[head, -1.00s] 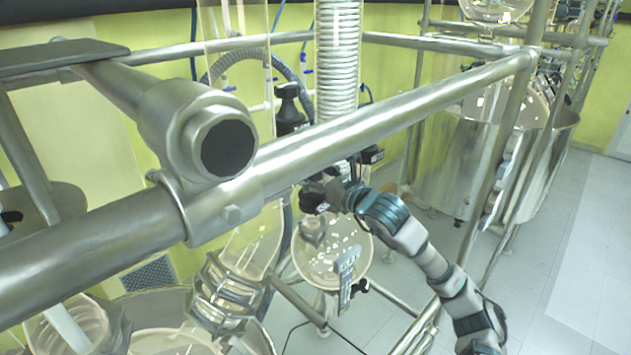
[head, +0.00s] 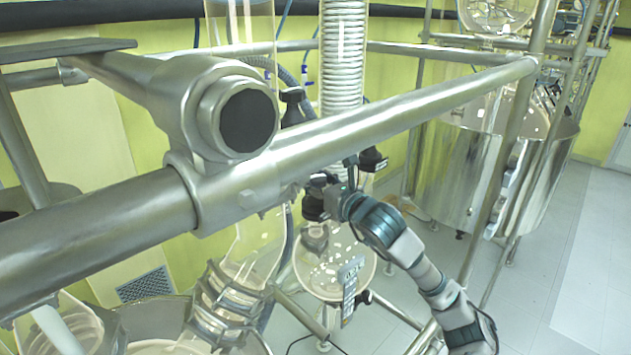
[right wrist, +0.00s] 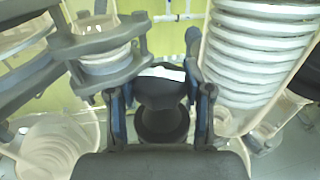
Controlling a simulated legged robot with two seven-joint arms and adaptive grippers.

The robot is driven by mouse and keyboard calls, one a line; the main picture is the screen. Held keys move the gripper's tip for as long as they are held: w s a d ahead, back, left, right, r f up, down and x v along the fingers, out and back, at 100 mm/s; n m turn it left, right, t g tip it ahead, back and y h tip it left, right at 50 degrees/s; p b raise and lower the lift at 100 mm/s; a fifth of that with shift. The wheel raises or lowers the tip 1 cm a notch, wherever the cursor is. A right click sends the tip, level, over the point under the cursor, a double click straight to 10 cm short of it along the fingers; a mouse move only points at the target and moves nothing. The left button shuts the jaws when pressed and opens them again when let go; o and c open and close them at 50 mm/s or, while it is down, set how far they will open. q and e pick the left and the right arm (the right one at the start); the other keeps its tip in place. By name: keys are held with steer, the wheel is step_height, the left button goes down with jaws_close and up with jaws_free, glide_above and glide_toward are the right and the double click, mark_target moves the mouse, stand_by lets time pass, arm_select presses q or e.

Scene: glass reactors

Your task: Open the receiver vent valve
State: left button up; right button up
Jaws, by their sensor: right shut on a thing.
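In the head view my right arm reaches in from the lower right, under the steel rail. My right gripper (head: 328,188) is at a black valve knob (head: 313,208) above the round glass receiver flask (head: 336,262). In the right wrist view the two fingers (right wrist: 160,112) stand on either side of the dark knob (right wrist: 162,122) and are shut on it. The knob's underside and stem are hidden. I cannot tell from these frames how far the valve is turned. My left gripper is not in view.
A thick steel rail (head: 400,110) crosses in front of the arm, with a large clamp (head: 205,115) at left. A coiled glass condenser (head: 343,60) stands behind the gripper. A clamped glass neck (head: 228,300) is at left. A steel vessel (head: 490,175) stands at right.

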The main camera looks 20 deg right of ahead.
steer(key=n+g+y+p, duration=0.1)
steer(key=n+y, duration=0.1)
steer(key=shift+r+y, duration=0.1)
steer(key=shift+y, duration=0.3)
steer(key=n+g+y+p, duration=0.2)
steer(key=n+y, duration=0.1)
steer(key=y, duration=0.1)
steer(key=shift+r+y, duration=0.1)
steer(key=shift+y, duration=0.3)
steer(key=shift+n+g+y+p, duration=0.3)
steer(key=shift+n+g+y, duration=1)
steer(key=shift+g, duration=0.1)
steer(key=o, duration=0.9)
steer(key=shift+o, duration=0.2)
steer(key=shift+s+a, duration=0.1)
